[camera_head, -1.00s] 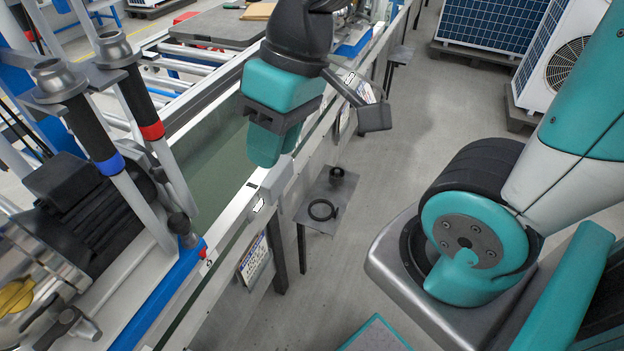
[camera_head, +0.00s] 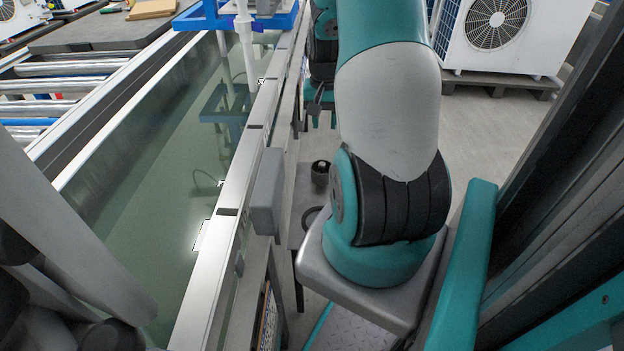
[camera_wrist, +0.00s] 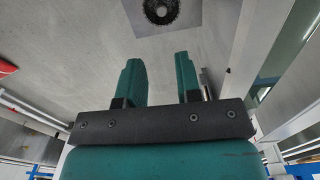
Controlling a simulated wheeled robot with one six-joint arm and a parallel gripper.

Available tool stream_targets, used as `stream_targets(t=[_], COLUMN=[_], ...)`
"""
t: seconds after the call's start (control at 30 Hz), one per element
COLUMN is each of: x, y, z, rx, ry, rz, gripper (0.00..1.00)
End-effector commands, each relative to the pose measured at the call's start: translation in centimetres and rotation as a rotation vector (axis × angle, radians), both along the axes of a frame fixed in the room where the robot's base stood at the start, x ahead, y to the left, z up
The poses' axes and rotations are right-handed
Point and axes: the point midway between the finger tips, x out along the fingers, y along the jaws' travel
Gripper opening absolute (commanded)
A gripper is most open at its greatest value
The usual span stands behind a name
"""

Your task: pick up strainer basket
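The strainer basket appears to be the small dark round cup (camera_head: 320,172) on a low grey shelf plate (camera_head: 297,187) beside the tank. In the wrist view the dark round cup (camera_wrist: 160,10) shows at the top edge, partly cut off, on the grey plate (camera_wrist: 192,18). My gripper (camera_wrist: 160,70) is open, with two teal fingers apart and nothing between them. The cup lies ahead of the fingertips and apart from them.
A dark ring (camera_head: 312,216) lies on the shelf, partly hidden by my arm. The water tank's metal rim (camera_head: 228,225) runs along the left, with a grey box (camera_head: 266,190) on its side. White fan units (camera_head: 505,35) stand at the back right. Grey floor lies between.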

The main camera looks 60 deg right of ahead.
Motion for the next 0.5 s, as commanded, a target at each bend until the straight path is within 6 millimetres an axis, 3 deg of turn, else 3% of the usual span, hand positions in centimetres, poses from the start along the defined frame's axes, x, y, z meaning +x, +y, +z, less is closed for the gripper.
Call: stream_targets(t=[0.3,0.5], x=[0.2,0.2], y=[0.4,0.3], z=[-7.7,-10.4], rx=[0.005,0.003], ry=[0.002,0.001], rz=[0.01,0.009], gripper=[0.32,0.32])
